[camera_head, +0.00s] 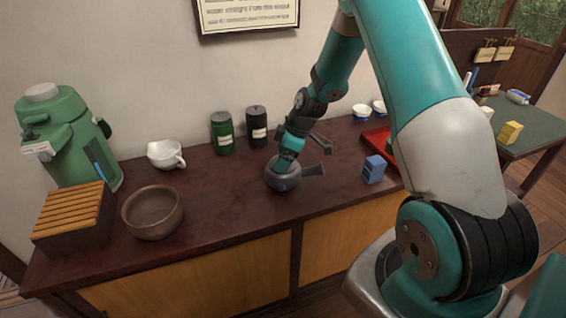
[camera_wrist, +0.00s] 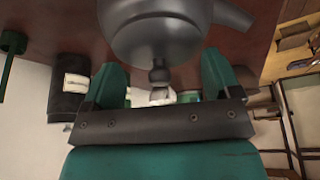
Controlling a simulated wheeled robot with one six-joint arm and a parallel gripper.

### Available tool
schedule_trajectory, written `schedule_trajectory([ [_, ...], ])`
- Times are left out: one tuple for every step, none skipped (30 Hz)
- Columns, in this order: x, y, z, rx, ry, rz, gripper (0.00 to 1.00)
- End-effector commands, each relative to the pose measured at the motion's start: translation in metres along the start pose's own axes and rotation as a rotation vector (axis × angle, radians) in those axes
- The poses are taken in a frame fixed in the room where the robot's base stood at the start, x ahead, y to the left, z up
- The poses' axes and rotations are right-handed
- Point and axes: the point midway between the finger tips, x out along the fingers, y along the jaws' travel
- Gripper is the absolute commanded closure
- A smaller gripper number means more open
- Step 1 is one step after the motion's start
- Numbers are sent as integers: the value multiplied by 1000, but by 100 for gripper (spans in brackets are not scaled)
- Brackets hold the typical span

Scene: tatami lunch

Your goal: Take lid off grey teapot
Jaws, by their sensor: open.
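My gripper (camera_head: 289,160) is right above the teapot in the head view and partly hides the lid there. In the wrist view my gripper (camera_wrist: 162,74) is open, one finger on each side of the knob, with a gap on both sides.
Behind the teapot stand a green canister (camera_head: 222,134) and a black canister (camera_head: 257,127). A blue block (camera_head: 373,170) and a red tray (camera_head: 379,143) are to the right. A white pitcher (camera_head: 163,155), brown bowl (camera_head: 152,213) and green dispenser (camera_head: 62,130) are left. The counter in front is clear.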

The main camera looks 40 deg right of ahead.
Motion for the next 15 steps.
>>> schedule_trajectory([
  [0, 0, 0, 0, 0, 0, 17],
  [0, 0, 0, 0, 0, 0, 17],
  [0, 0, 0, 0, 0, 0, 19],
  [0, 0, 0, 0, 0, 0, 26],
  [0, 0, 0, 0, 0, 0, 33],
  [0, 0, 0, 0, 0, 0, 42],
  [0, 0, 0, 0, 0, 0, 49],
  [0, 0, 0, 0, 0, 0, 56],
  [0, 0, 0, 0, 0, 0, 65],
  [0, 0, 0, 0, 0, 0, 72],
  [0, 0, 0, 0, 0, 0, 77],
  [0, 0, 0, 0, -1, -1, 80],
  [0, 0, 0, 1, -1, -1, 81],
  [0, 0, 1, 1, -1, -1, 82],
  [1, -1, 1, 1, -2, -2, 82],
])
